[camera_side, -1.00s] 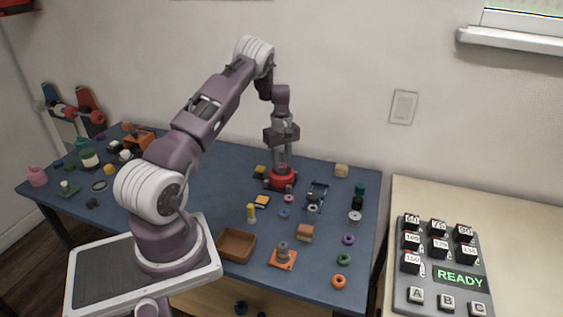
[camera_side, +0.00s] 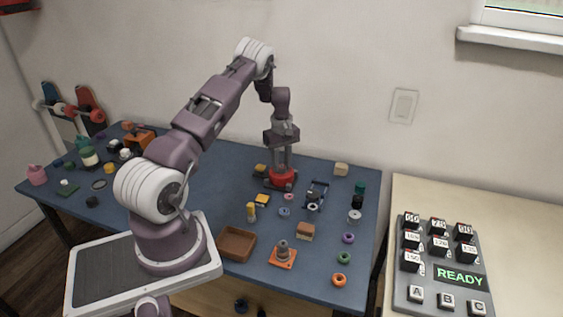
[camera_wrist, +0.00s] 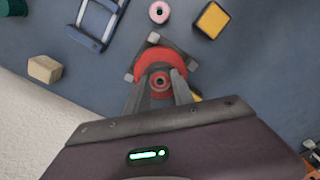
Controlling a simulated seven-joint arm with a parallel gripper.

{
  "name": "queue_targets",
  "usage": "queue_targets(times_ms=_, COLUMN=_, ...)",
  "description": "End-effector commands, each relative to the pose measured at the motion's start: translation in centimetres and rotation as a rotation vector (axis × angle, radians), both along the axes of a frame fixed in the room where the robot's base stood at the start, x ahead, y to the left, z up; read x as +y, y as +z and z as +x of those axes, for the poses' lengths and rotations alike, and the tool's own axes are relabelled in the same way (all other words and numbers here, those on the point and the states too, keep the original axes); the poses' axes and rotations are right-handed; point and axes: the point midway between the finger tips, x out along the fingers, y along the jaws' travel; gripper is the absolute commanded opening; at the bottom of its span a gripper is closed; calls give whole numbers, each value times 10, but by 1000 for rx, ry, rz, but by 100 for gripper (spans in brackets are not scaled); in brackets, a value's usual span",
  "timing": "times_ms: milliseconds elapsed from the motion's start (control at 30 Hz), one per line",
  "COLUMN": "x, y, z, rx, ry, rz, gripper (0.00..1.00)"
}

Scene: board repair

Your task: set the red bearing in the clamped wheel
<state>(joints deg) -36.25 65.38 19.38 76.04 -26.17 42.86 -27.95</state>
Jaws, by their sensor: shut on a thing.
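The red wheel (camera_side: 285,182) sits in a dark clamp toward the back of the blue table. In the wrist view the wheel (camera_wrist: 160,54) lies ahead of my fingers, with the grey clamp jaws (camera_wrist: 153,39) around it. My gripper (camera_side: 282,166) points straight down over the wheel; it also shows in the wrist view (camera_wrist: 161,88). It is shut on the small red bearing (camera_wrist: 160,81), a ring with a dark centre, upright between the fingertips. The bearing overlaps the wheel's near part in the wrist view. I cannot tell whether it touches the wheel or has entered its bore.
A pink wheel (camera_side: 289,197), a blue frame (camera_side: 317,195) and yellow-black blocks (camera_side: 262,201) stand close to the clamp. A wooden block (camera_side: 341,169) is at the back right. A brown tray (camera_side: 237,244) and an orange-based post (camera_side: 283,256) are nearer the front.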

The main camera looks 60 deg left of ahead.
Motion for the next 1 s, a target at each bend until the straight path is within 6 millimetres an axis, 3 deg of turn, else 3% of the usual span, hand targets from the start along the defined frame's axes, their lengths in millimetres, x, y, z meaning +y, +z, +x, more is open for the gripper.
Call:
queue_targets(times_ms=67, x=0, y=0, z=0, rx=0, ry=0, rz=0, gripper=38)
queue_targets(times_ms=367, x=0, y=3, z=0, rx=0, ry=0, rz=0, gripper=38)
queue_targets(times_ms=1000, x=0, y=70, z=1, rx=-1, ry=0, rz=1, gripper=38)
